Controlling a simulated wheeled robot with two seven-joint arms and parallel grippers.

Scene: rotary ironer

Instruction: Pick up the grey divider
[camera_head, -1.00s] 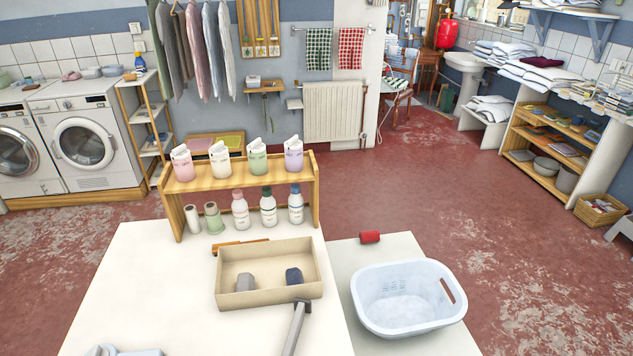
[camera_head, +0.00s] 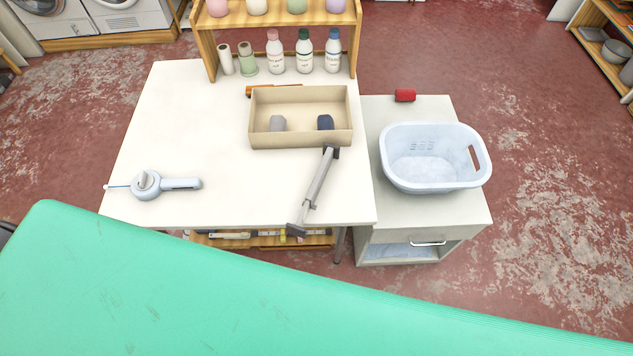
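A long grey bar with darker end pieces (camera_head: 317,185), which looks like the grey divider, lies slanted on the white table (camera_head: 215,105). Its far end is close to the front wall of the beige box (camera_head: 300,138); I cannot tell whether they touch. Its near end is by the table's front edge. Neither of my grippers is in view.
A white laundry basket (camera_head: 432,185) and a red roll (camera_head: 405,95) stand on the lower cabinet at right. A shelf with bottles (camera_head: 304,52) is behind the box. A pale blue device (camera_head: 150,184) lies at left. A green surface (camera_head: 200,285) fills the foreground.

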